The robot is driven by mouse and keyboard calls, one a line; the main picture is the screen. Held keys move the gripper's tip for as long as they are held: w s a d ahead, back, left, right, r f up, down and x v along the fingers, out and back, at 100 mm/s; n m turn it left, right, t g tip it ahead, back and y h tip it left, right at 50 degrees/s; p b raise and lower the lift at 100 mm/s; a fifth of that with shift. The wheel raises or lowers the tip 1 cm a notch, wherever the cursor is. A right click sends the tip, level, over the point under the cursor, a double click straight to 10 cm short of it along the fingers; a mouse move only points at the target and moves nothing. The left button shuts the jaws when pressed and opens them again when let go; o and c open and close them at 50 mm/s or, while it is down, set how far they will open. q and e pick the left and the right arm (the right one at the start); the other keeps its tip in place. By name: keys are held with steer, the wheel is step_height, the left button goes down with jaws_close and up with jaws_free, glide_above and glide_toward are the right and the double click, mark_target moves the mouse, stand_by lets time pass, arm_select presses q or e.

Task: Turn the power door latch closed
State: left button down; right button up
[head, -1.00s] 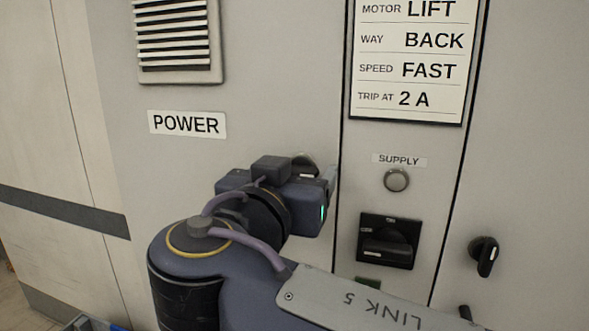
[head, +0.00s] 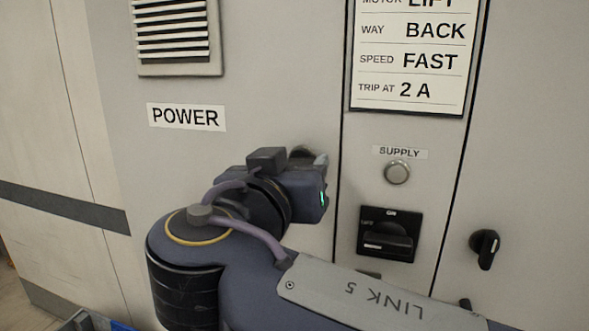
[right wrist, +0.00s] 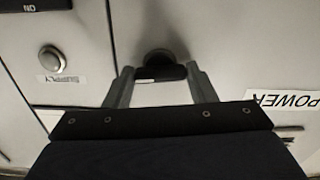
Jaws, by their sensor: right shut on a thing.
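The power door carries a white POWER label (head: 186,117). Its dark latch (head: 302,156) sits to the right below the label, near the door's right edge, and is mostly hidden behind my right gripper in the head view. In the right wrist view, which is upside down, the latch (right wrist: 160,68) shows as a round dark base with a dark bar lying across the picture. My right gripper (right wrist: 158,78) has one grey finger at each end of that bar and is shut on it. In the head view my right gripper (head: 321,165) is against the door. My left gripper is not in view.
Right of the door seam are a SUPPLY lamp (head: 397,173), a black rotary switch (head: 388,234) and a data plate (head: 408,60). Another black latch (head: 485,249) is on the far-right door. A vent (head: 178,36) is above the label. A blue-edged crate (head: 88,322) shows at lower left.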

steer(key=n+p, duration=0.2)
steer(key=n, duration=1.4)
steer(key=shift+p, duration=0.4)
steer(key=shift+n, duration=0.3)
steer(key=o, duration=1)
steer(key=b+v, duration=0.1)
steer(key=v, duration=0.7)
steer(key=shift+b, duration=0.3)
